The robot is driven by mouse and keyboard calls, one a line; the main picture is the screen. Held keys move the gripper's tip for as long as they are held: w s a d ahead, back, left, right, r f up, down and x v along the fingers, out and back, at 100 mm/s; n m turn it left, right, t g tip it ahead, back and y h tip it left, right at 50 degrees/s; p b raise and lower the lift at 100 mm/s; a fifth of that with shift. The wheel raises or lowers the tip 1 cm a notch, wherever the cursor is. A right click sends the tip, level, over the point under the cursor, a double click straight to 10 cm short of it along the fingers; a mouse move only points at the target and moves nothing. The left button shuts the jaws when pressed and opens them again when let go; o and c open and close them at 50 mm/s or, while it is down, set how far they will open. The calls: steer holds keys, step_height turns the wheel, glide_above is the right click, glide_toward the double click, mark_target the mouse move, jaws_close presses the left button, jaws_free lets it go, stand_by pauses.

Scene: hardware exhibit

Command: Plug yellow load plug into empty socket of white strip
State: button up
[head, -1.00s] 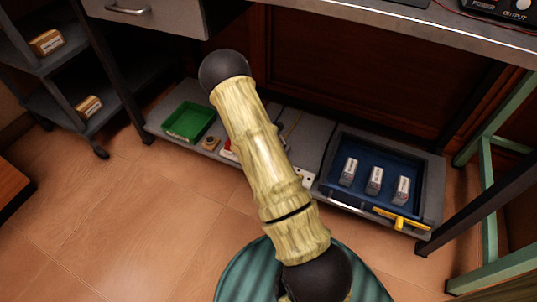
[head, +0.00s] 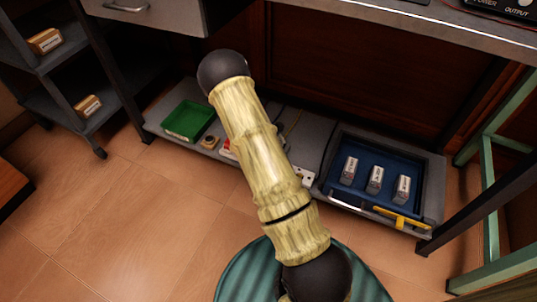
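The white strip (head: 305,176) lies on the low grey shelf, mostly hidden behind my bamboo-patterned arm. Its right end with dark socket holes shows to the right of the arm, and a bit of red and white (head: 227,148) shows to the left. I cannot see which socket is empty. A yellow piece (head: 401,218) is at the front right edge of the blue-lined tray; I cannot tell if it is the load plug. No other yellow plug is visible. My gripper is out of sight behind the arm.
The blue-lined tray (head: 334,187) holds three small labelled blocks. A green bin (head: 188,120) and a small brown round piece (head: 209,142) are at the shelf's left. A desk edge (head: 420,22) overhangs the shelf. Green frame legs (head: 488,190) stand at right. Tiled floor in front is open.

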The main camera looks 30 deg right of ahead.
steer(key=shift+f, duration=0.25)
stand_by(0.3)
steer(key=o, duration=1.5)
steer(key=shift+o, duration=0.2)
steer(key=shift+r, duration=0.1)
steer(key=shift+r+p, duration=3.2)
steer(key=shift+r, duration=0.25)
